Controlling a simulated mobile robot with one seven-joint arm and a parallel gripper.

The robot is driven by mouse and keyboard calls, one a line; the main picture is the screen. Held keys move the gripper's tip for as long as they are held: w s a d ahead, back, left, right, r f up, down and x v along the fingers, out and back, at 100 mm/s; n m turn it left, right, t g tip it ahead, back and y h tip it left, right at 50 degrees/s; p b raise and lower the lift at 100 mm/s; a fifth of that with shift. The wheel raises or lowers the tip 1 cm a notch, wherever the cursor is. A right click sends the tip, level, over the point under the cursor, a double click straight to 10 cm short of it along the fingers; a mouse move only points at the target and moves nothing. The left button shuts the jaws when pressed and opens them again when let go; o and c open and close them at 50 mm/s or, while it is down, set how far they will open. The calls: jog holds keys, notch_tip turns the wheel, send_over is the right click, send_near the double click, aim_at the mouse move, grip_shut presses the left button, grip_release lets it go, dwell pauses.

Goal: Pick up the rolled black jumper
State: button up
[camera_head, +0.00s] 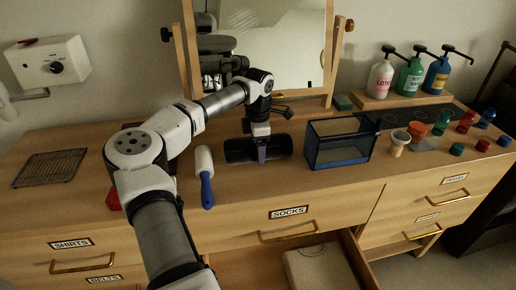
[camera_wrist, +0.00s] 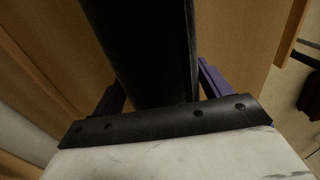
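The rolled black jumper (camera_head: 238,151) lies on the dresser top, between the lint roller and the blue mesh bin. My gripper (camera_head: 262,154) is over its middle, pointing down, with one purple finger against or just in front of its near side. In the wrist view the black roll (camera_wrist: 150,45) runs between the two purple fingers of my gripper (camera_wrist: 163,80), one on each side. The fingertips are very close to the roll; I cannot tell whether they press on it. The far finger is hidden in the head view.
A lint roller (camera_head: 205,178) with a blue handle lies close on the left. The blue mesh bin (camera_head: 340,143) stands close on the right. A mirror (camera_head: 285,50) stands behind. Pump bottles (camera_head: 410,78) and small pots are further right.

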jog(key=c, duration=0.6)
jog(key=shift+r, duration=0.1)
